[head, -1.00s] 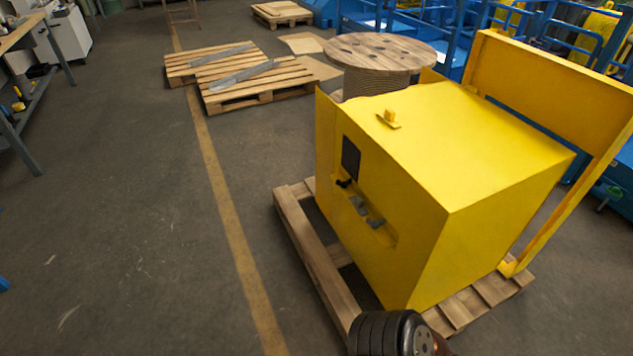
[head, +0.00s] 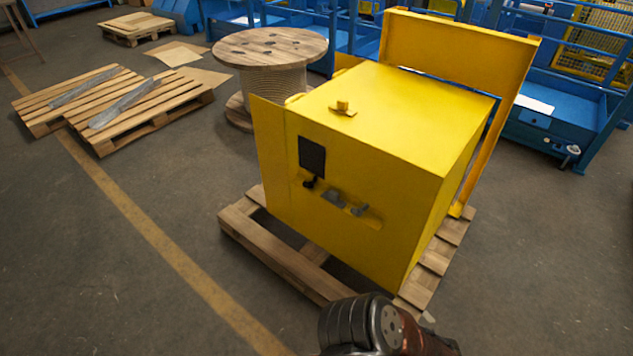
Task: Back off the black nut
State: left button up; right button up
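A yellow box-shaped machine (head: 342,240) stands on a wooden pallet in the middle of the head view. Its front face has a dark rectangular panel (head: 312,155) and a small black part (head: 309,183) just below it. Grey parts (head: 332,198) sit in a recess to the right of that. The black part is too small to tell whether it is the black nut. No gripper fingers show. A dark, ridged link of my own arm shows at the bottom edge, in front of the pallet.
The machine's wooden pallet (head: 236,223) sticks out at its front left. A wooden cable reel (head: 268,80) stands behind it, and low pallets (head: 140,127) lie at the left. Blue equipment (head: 544,127) fills the back right.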

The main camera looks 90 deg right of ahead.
aim_at(310, 185)
jog(key=z, duration=0.8)
jog(key=i, duration=0.75)
jog(key=z, duration=0.95)
jog(key=i, duration=0.2)
jog(key=z, duration=0.3)
